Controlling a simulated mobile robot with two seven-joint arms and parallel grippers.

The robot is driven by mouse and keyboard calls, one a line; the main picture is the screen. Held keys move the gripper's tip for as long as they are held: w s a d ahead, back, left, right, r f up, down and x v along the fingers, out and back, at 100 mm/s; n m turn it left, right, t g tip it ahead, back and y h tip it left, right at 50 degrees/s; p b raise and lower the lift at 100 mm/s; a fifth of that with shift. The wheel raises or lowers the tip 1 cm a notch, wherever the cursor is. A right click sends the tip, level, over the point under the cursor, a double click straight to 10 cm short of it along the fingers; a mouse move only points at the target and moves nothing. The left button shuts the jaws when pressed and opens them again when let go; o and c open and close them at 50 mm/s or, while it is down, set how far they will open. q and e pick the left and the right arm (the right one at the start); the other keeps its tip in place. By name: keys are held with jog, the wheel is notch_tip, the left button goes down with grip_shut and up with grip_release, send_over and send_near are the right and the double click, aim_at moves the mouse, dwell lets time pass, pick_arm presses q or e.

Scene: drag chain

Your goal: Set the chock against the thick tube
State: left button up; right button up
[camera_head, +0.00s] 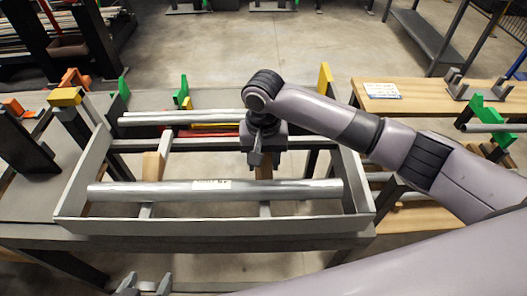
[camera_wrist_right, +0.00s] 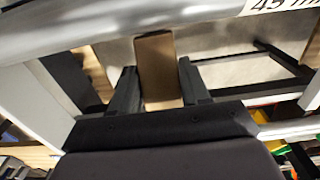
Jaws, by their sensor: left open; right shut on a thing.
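The thick tube (camera_head: 215,190) is grey, bears a white label, and lies along the near part of a grey frame. My right gripper (camera_wrist_right: 157,88) is shut on a wooden chock (camera_wrist_right: 157,62). In the head view the chock (camera_head: 263,172) shows below my gripper, on the tube's far side. In the right wrist view its end meets the edge of the thick tube (camera_wrist_right: 110,25); I cannot tell contact from a small gap. A second wooden chock (camera_head: 153,166) stands by the tube's far side at left.
The grey frame (camera_head: 210,227) has raised walls around the tube. Thinner tubes (camera_head: 180,118) lie behind it, with green (camera_head: 181,92) and yellow (camera_head: 325,78) uprights nearby. A wooden bench (camera_head: 430,98) with grey brackets stands at right. Open floor lies beyond.

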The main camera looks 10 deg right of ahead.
jog(key=shift+s+f, duration=0.15)
jog(key=o, duration=1.1)
jog(key=shift+r, duration=3.6)
